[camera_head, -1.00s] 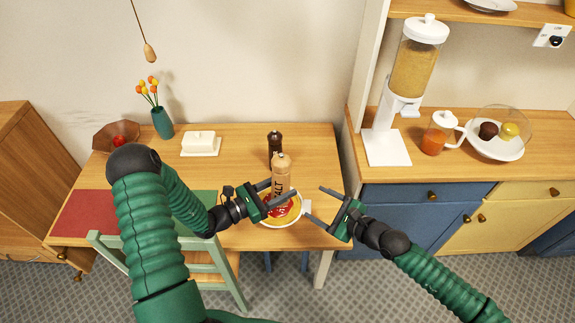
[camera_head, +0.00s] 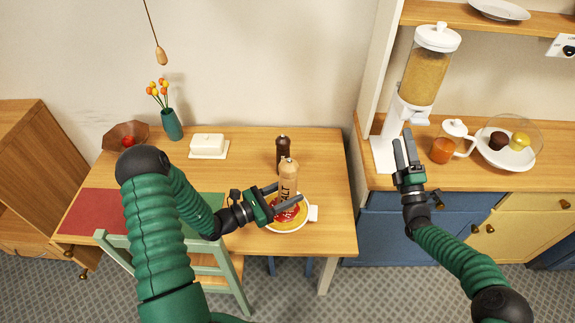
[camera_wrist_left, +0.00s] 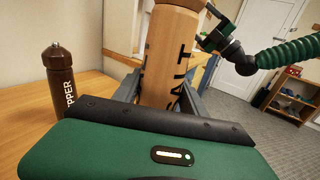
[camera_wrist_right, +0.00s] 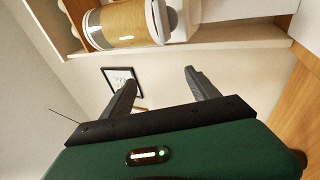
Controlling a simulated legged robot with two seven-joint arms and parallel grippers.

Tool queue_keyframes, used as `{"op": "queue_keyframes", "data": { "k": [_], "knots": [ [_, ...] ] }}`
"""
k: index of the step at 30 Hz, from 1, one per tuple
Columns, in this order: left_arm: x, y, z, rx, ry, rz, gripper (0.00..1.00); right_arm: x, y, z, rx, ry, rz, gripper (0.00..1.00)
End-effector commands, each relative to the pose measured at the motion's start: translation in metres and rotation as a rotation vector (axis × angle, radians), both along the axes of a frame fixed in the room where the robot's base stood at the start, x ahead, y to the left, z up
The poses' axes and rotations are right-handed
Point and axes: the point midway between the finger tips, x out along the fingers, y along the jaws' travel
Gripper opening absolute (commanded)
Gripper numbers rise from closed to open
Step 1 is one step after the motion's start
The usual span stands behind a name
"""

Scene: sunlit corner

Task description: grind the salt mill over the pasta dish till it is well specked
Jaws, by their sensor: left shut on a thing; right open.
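The salt mill (camera_head: 288,172) is pale wood with dark "SALT" lettering and stands upright over the pasta dish (camera_head: 290,226). My left gripper (camera_head: 286,204) is shut around the mill's lower body; the mill also fills the middle of the left wrist view (camera_wrist_left: 166,60). The dish is a round bowl with yellow and red food, partly covered by the gripper and mill. Specks on it are too small to tell. My right gripper (camera_head: 405,152) is open and empty, raised in front of the counter on the right, away from the mill; it also shows in the right wrist view (camera_wrist_right: 160,92).
A dark pepper mill (camera_head: 282,150) stands just behind the salt mill. A cereal dispenser (camera_head: 426,75), an orange jug (camera_head: 443,150) and a covered plate (camera_head: 507,157) are on the counter. A butter dish (camera_head: 208,147) and a vase (camera_head: 172,124) stand at the table's back.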

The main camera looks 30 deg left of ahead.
Motion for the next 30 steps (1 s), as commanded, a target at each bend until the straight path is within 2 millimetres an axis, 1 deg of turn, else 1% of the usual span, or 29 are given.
{"op": "queue_keyframes", "data": {
  "k": [1, 2, 3, 5, 6, 8, 9, 12, 15, 17, 20, 23, 27, 30],
  "knots": [
    [0.000, 0.000, 0.000, 0.000, -0.001, 0.000, 0.00, -0.017, 0.023, 0.015, -0.099, -0.132, 0.052, 0.69],
    [0.000, 0.000, 0.000, 0.000, -0.001, 0.000, 0.00, -0.030, 0.036, 0.021, -0.163, -0.220, 0.089, 0.69],
    [0.000, 0.000, 0.000, 0.000, -0.001, 0.000, 0.00, -0.049, 0.054, 0.027, -0.247, -0.339, 0.139, 0.69],
    [0.000, -0.001, 0.001, 0.000, -0.001, 0.000, 0.00, -0.079, 0.078, 0.031, -0.366, -0.521, 0.220, 0.69],
    [0.000, -0.001, 0.001, 0.000, -0.001, 0.000, 0.00, -0.100, 0.092, 0.031, -0.440, -0.642, 0.276, 0.69],
    [0.000, -0.001, 0.001, 0.000, -0.001, 0.000, 0.00, -0.129, 0.108, 0.025, -0.541, -0.813, 0.362, 0.69],
    [0.000, -0.001, 0.001, 0.000, -0.001, 0.000, 0.00, -0.147, 0.115, 0.018, -0.599, -0.919, 0.418, 0.69],
    [0.000, -0.001, 0.001, 0.000, -0.001, 0.000, 0.00, -0.181, 0.123, 0.001, -0.709, -1.129, 0.539, 0.69],
    [0.000, -0.001, 0.001, 0.000, -0.001, 0.000, 0.00, -0.198, 0.124, -0.011, -0.765, -1.245, 0.611, 0.69],
    [0.000, -0.001, 0.001, 0.000, -0.001, 0.000, 0.00, -0.202, 0.125, -0.015, -0.778, -1.273, 0.632, 0.69],
    [0.001, -0.001, 0.001, 0.001, 0.000, 0.000, 0.00, -0.207, 0.135, -0.017, -0.782, -1.283, 0.640, 0.69],
    [0.001, -0.001, 0.001, 0.000, -0.001, 0.000, 0.00, -0.214, 0.155, -0.016, -0.779, -1.280, 0.639, 0.69],
    [0.000, -0.001, 0.001, 0.000, -0.001, 0.000, 0.00, -0.225, 0.189, -0.017, -0.779, -1.280, 0.638, 0.69],
    [0.000, -0.001, 0.001, 0.000, -0.001, 0.000, 0.00, -0.231, 0.211, -0.017, -0.779, -1.277, 0.638, 0.69]
  ]
}}
